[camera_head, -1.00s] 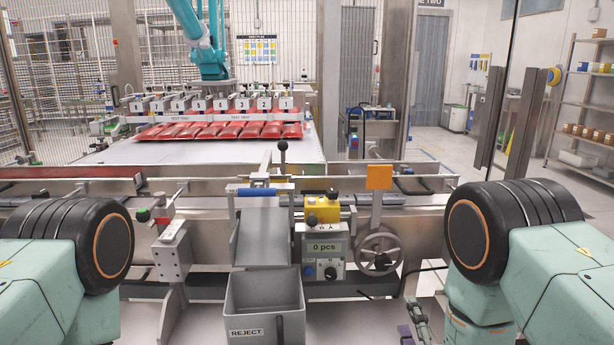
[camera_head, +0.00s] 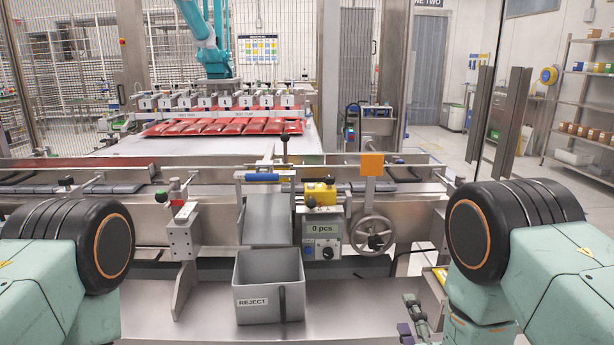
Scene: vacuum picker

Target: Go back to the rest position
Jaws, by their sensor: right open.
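My right gripper (camera_head: 414,325) shows in part at the bottom, right of centre, just left of my right arm. It is open, and I see nothing between its fingers. It is low and to the right of the grey REJECT bin (camera_head: 268,290), apart from it. My left gripper is not in view; only the upper part of my left arm shows at the left edge. Both arms hang down at the two sides of the picture.
A conveyor with a handwheel (camera_head: 374,236), a counter box (camera_head: 322,229) reading 0 pcs and a chute (camera_head: 267,221) stands ahead. Behind it, red pouches (camera_head: 225,128) lie under a numbered picker head (camera_head: 215,102). Shelves (camera_head: 590,105) stand at the right.

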